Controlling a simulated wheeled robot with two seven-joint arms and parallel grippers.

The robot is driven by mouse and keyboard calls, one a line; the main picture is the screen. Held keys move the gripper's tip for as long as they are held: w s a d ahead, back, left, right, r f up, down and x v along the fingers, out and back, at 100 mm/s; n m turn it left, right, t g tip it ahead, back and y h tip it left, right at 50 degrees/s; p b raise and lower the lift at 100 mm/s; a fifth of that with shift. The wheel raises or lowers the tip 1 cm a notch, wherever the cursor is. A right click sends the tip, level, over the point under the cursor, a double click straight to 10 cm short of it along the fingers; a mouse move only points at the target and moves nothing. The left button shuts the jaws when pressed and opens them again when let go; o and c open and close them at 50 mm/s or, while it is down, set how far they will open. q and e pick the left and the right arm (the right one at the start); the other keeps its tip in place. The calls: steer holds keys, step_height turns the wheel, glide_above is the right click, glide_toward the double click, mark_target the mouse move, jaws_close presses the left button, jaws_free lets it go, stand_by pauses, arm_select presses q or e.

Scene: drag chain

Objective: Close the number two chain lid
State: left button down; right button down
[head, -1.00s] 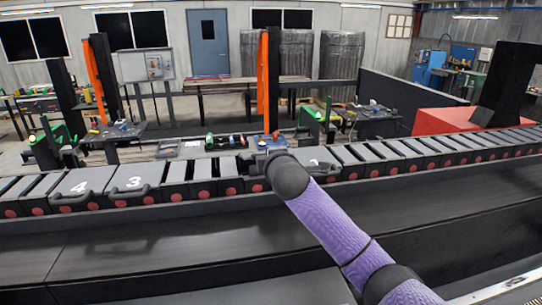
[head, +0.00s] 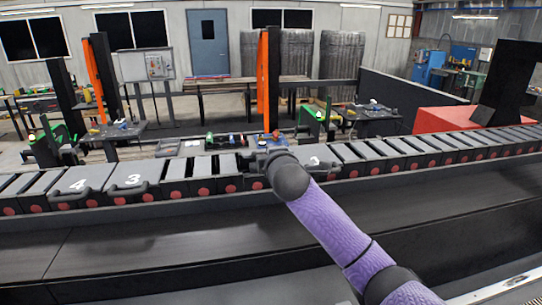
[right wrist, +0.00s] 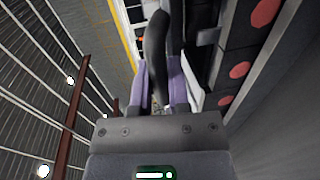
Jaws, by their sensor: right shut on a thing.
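My right arm (head: 335,220) reaches over the chain from the lower right. In the right wrist view my right gripper (right wrist: 162,80) has its purple fingers shut on a black curved handle (right wrist: 156,40). In the head view the gripper is at the chain between lid 3 (head: 133,185) and the lid marked 1 (head: 316,161), largely hidden behind my dark wrist. No number 2 is readable; the held handle appears to belong to the lid there, whose tilt I cannot tell. My left gripper is not in view.
The chain (head: 420,150) runs across the view, with red discs on its front. Lid 4 (head: 80,185) lies flat at left. A dark flat ledge (head: 150,240) lies in front. An orange post (head: 262,80) and work tables stand behind.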

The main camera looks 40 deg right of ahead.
steer(key=f+b, duration=0.1)
steer(key=b, duration=0.1)
steer(key=f+t+b, duration=0.1)
steer(key=f+b, duration=0.1)
steer(key=b, duration=0.1)
steer(key=s+f+t+h+b, duration=0.1)
steer(key=f+b, duration=0.1)
steer(key=b, duration=0.1)
steer(key=shift+a+f, duration=0.15)
steer(key=shift+a, duration=0.1)
steer(key=shift+f, duration=0.3)
steer(key=c, duration=0.6)
jaws_free()
steer(key=shift+s, duration=0.1)
steer(key=b+v, duration=0.1)
steer(key=v, duration=0.9)
steer(key=shift+f, duration=0.15)
